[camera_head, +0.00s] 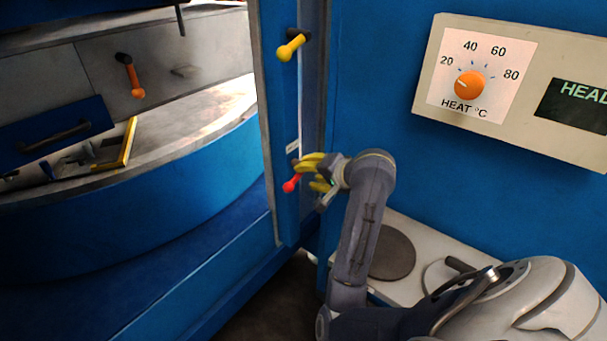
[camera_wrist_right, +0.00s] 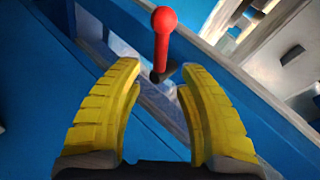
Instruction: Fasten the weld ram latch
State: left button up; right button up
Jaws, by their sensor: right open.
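A red-knobbed lever (camera_head: 291,184) sits low on the blue upright post (camera_head: 281,130), its knob pointing down and left. A yellow-knobbed lever (camera_head: 291,47) sits higher on the same post, and an orange-handled lever (camera_head: 133,76) is on the grey panel at left. No label shows which is the weld ram latch. My right gripper (camera_head: 303,174) is open beside the red lever. In the right wrist view the red lever (camera_wrist_right: 163,45) stands between and just beyond the open yellow fingers (camera_wrist_right: 160,68), with no clear contact. My left gripper is not in view.
A heat dial panel (camera_head: 427,85) with an orange knob is on the blue wall at right. A pale ledge (camera_head: 405,288) with round plates lies below it. A blue drawer front (camera_head: 50,135) and curved blue base (camera_head: 150,220) are at left.

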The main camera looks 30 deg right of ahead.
jog(key=shift+v, duration=1)
